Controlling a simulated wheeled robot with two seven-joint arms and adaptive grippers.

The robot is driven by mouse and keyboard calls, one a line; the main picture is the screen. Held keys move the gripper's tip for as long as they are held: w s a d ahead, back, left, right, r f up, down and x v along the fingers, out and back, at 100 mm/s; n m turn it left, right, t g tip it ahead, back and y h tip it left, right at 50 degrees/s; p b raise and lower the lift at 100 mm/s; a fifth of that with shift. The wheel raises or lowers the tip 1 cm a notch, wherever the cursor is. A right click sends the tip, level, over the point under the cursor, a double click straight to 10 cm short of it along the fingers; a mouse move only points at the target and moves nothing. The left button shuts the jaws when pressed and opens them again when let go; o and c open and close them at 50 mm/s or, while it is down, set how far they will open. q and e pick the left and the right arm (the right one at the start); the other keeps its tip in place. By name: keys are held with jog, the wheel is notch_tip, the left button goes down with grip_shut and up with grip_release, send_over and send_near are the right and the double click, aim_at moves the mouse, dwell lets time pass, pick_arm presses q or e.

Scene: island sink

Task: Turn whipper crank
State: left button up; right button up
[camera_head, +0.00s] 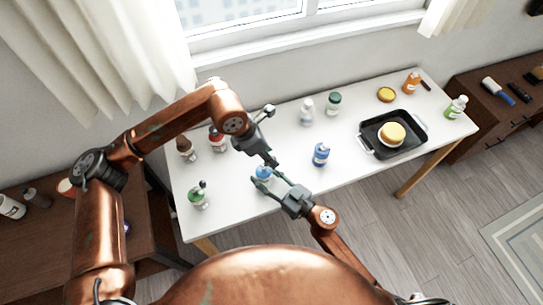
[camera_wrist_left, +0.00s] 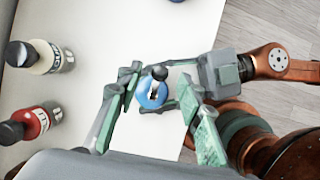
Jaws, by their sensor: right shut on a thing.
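The whipper (camera_head: 263,173) is a small blue-topped thing near the front edge of the white table. In the left wrist view its blue round top (camera_wrist_left: 150,96) shows with a dark knob (camera_wrist_left: 159,73) on it. My right gripper (camera_head: 268,178) reaches in from the right and is shut on the whipper, with its fingers on either side of it. My left gripper (camera_head: 272,160) is just above the whipper. In the left wrist view its green-padded fingers (camera_wrist_left: 158,112) are apart, with the whipper between them and a gap on both sides. The whipper's lower part is hidden.
On the white table (camera_head: 270,130) stand a blue bottle (camera_head: 321,154), a green-topped bottle (camera_head: 198,195), red (camera_head: 217,140) and brown (camera_head: 186,149) bottles, and a black pan (camera_head: 372,139) holding a yellow-topped cake. The table's middle is clear.

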pick_arm(q)
jog(key=shift+x, duration=1)
jog(key=shift+c, duration=0.6)
grip_shut()
